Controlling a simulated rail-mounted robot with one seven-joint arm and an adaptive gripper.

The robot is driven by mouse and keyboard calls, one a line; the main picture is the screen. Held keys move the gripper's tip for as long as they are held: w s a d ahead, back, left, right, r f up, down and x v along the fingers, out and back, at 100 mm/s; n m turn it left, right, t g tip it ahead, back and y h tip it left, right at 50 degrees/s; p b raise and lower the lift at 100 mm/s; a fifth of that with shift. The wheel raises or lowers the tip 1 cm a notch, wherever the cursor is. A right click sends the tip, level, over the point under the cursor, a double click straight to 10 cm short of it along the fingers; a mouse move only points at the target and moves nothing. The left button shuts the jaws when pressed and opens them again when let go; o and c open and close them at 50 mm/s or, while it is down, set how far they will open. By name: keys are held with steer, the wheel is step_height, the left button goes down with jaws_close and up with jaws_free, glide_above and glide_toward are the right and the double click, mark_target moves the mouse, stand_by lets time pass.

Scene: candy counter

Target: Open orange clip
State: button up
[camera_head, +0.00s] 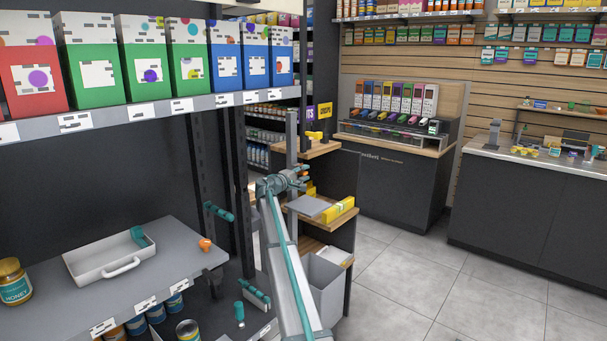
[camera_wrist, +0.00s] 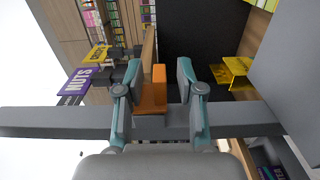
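The orange clip (camera_wrist: 153,98) shows in the wrist view, against a grey bar (camera_wrist: 50,121) that crosses the picture. In the head view this bar seems to be the grey upright post (camera_head: 292,135). My gripper (camera_wrist: 157,76) has its two teal-grey fingers apart, one on each side of the clip. A gap shows between the clip and the right finger; I cannot tell whether the left finger touches it. In the head view my gripper (camera_head: 290,181) is at the post, and the clip is mostly hidden there.
A wooden ledge (camera_head: 318,150) and a grey plate (camera_head: 309,206) with a yellow box (camera_head: 338,209) lie close by. The shelf at left holds a white tray (camera_head: 75,270), a honey jar (camera_head: 14,283) and a small orange object (camera_head: 206,245). The floor at right is clear.

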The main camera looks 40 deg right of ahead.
jaws_close()
steer(key=shift+d+r+n, duration=0.1)
steer(key=shift+n, duration=0.2)
stand_by(0.3)
steer(key=s+r+n+p, duration=0.1)
steer(key=r+n+p, duration=0.1)
steer(key=n+p, duration=0.25)
step_height(320, 180, up, 4)
steer(key=n+p, duration=1.1)
steer(key=n, duration=0.3)
glide_above(304, 172)
steer(key=shift+s+r, duration=0.2)
steer(key=n+p, duration=0.2)
steer(key=n, duration=0.1)
steer(key=shift+w+r, duration=0.3)
steer(key=shift+w, duration=0.05)
steer(key=shift+w+r+n+p, duration=0.1)
steer(key=shift+w+n+p, duration=0.15)
steer(key=shift+n+p, duration=0.6)
steer(key=shift+w+n+p, duration=0.25)
steer(key=shift+n+p, duration=0.5)
steer(key=shift+n, duration=0.05)
